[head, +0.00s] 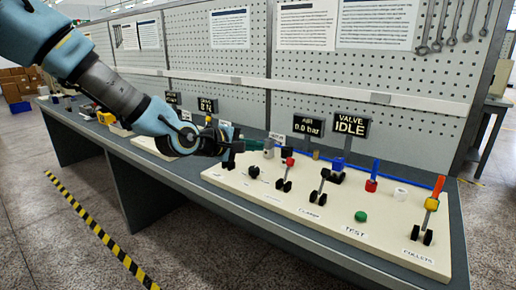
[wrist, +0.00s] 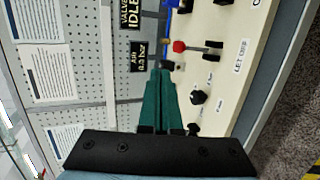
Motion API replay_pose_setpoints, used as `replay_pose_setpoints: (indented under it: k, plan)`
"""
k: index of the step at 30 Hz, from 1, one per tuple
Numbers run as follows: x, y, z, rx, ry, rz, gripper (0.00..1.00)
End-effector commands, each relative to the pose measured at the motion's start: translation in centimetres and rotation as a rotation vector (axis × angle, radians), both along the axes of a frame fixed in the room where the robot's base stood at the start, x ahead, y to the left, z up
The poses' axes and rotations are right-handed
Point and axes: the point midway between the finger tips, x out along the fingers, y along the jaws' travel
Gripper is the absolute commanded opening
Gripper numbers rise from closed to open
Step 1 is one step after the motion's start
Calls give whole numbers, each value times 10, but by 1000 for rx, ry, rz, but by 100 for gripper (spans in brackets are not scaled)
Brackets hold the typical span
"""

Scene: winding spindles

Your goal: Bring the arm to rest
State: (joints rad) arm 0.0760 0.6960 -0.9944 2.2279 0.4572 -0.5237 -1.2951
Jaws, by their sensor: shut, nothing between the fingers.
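My arm reaches in from the upper left of the head view. My gripper (head: 232,153) is at its end, above the bench near the left end of the cream control panel (head: 262,204). In the wrist view the green fingers of my gripper (wrist: 164,72) lie close together with nothing between them. The fingers appear apart from the panel's levers and knobs. A black knob (wrist: 196,97) is just right of the fingers in the wrist view, and a red-tipped lever (wrist: 180,46) is beyond them.
A perforated board (head: 240,95) stands behind the grey bench (head: 120,142). Striped tape (head: 100,232) marks the open floor in front.

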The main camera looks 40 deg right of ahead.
Motion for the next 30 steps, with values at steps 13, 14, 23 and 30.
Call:
replay_pose_setpoints:
  k: [13,14,23,30]
  plan:
    - [0,0,0,1,-1,1,0]
    - [1,1,-1,5,-4,1,0]
    - [52,98,-67,384,-226,24,0]
    - [93,266,-98,855,-353,7,0]
